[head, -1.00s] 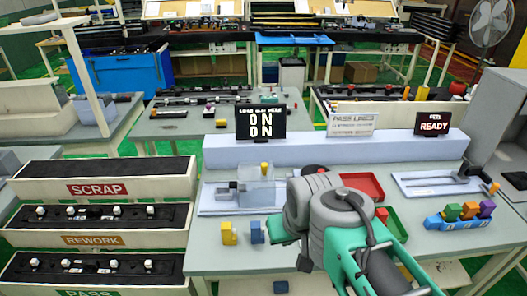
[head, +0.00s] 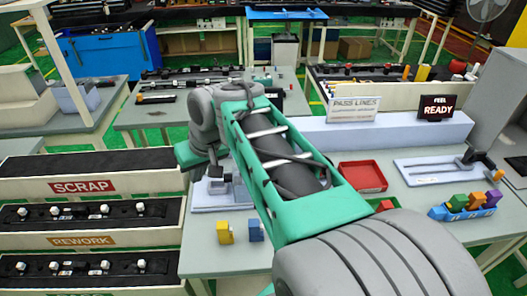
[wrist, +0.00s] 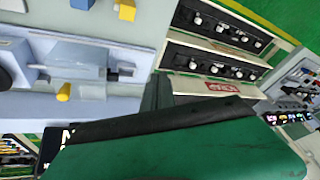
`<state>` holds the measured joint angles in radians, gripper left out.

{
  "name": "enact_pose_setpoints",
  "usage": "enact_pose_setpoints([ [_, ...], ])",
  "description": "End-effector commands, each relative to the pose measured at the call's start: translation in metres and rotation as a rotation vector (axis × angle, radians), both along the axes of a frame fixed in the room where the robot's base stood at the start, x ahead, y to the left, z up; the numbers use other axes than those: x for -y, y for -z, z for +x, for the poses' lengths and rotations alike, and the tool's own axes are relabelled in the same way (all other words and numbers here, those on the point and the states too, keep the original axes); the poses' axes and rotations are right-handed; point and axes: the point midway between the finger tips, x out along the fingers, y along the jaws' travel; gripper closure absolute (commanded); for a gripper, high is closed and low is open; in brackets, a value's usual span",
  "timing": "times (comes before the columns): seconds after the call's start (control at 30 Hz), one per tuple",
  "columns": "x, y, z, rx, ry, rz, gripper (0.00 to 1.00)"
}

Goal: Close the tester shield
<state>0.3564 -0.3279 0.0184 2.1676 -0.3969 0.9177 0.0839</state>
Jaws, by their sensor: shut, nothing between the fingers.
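The tester (wrist: 125,72) is a pale grey fixture on the bench, seen in the wrist view at upper left. Its clear shield (wrist: 88,62) carries a yellow knob (wrist: 64,92); its exact angle is hard to judge. In the head view, my arm hides most of the tester, and only the left part of its pale base (head: 208,200) shows. My gripper (head: 214,173) is shut and empty, above the tester's left side. In the wrist view a large green and black part of my own body fills the lower middle; contact with the shield cannot be judged.
A yellow block (head: 224,232) and a blue block (head: 256,230) stand at the bench front. Racks labelled SCRAP (head: 82,187) and REWORK (head: 82,241) lie left. A red tray (head: 362,175) and a white fixture (head: 430,170) are right of my arm.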

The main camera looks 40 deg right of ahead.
Motion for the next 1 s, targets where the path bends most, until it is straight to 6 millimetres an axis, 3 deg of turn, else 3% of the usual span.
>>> enact_pose_setpoints([
  [0.03,0.039,-0.005,0.022,-0.002,0.036,0.045,1.00],
  [0.1,0.095,-0.012,0.042,0.015,0.055,0.109,1.00],
  [0.17,0.149,-0.012,0.045,0.035,0.071,0.159,1.00],
  [0.2,0.185,-0.011,0.040,0.051,0.078,0.189,1.00],
  [0.3,0.262,-0.002,0.009,0.088,0.092,0.244,1.00],
  [0.4,0.308,0.007,-0.027,0.115,0.097,0.275,1.00],
  [0.5,0.327,0.013,-0.048,0.130,0.094,0.286,1.00],
  [0.57,0.329,0.018,-0.051,0.133,0.091,0.289,1.00],
  [1.0,0.303,0.081,-0.011,0.132,0.092,0.290,1.00],
])
